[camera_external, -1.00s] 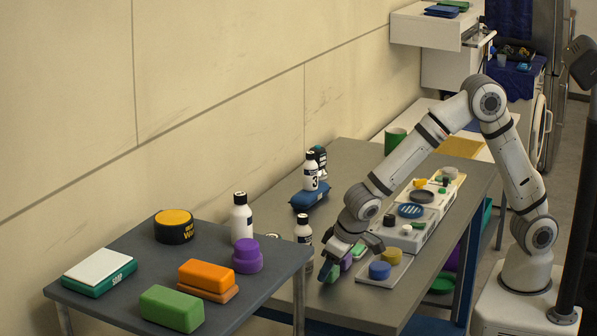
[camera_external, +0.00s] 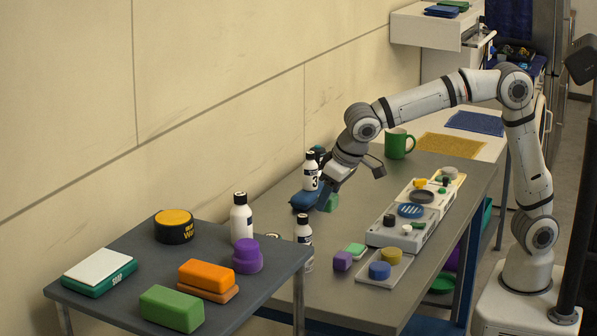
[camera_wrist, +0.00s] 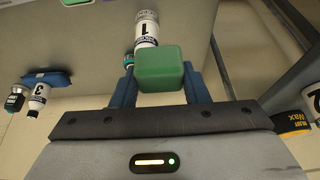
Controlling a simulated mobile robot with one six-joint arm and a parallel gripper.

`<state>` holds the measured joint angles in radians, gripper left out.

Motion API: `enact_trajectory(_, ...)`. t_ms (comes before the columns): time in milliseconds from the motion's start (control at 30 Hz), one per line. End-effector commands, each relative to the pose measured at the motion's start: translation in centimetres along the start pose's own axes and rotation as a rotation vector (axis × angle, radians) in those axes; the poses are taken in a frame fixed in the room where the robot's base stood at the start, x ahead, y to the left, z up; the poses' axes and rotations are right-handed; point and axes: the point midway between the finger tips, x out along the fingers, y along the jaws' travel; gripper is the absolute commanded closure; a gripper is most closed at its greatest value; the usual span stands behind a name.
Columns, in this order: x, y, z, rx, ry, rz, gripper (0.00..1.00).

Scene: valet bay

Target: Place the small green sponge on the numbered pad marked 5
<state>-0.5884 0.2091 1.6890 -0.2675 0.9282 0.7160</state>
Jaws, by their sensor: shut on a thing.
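My gripper (camera_external: 328,202) is shut on a small green sponge (camera_external: 333,203). It holds the sponge over the grey table, beside a blue block-like item (camera_external: 303,201) near a bottle marked 3 (camera_external: 311,172). In the wrist view the green sponge (camera_wrist: 160,68) sits between the two blue fingers, with a bottle marked 1 (camera_wrist: 147,30) beyond it. I cannot make out a pad marked 5 in either view.
A purple block (camera_external: 342,261) and a tray (camera_external: 378,279) with blue and yellow round items are at the table's front. White trays (camera_external: 384,238) run along the right. A green mug (camera_external: 398,143) stands behind.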

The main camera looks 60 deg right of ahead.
Motion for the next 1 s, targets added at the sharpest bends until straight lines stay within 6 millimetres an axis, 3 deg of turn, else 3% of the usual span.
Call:
enact_trajectory(267,2.1,1.8,-6.3,0.006,-0.007,0.005,0.8)
enact_trajectory(400,3.9,3.8,-10.8,0.008,-0.007,0.005,0.8)
enact_trajectory(600,6.3,6.9,-15.6,0.005,-0.005,0.004,0.8)
enact_trajectory(800,8.0,9.2,-18.2,0.002,-0.002,0.002,0.8)
enact_trajectory(1000,11.2,8.9,-16.5,-0.002,-0.003,0.002,0.8)
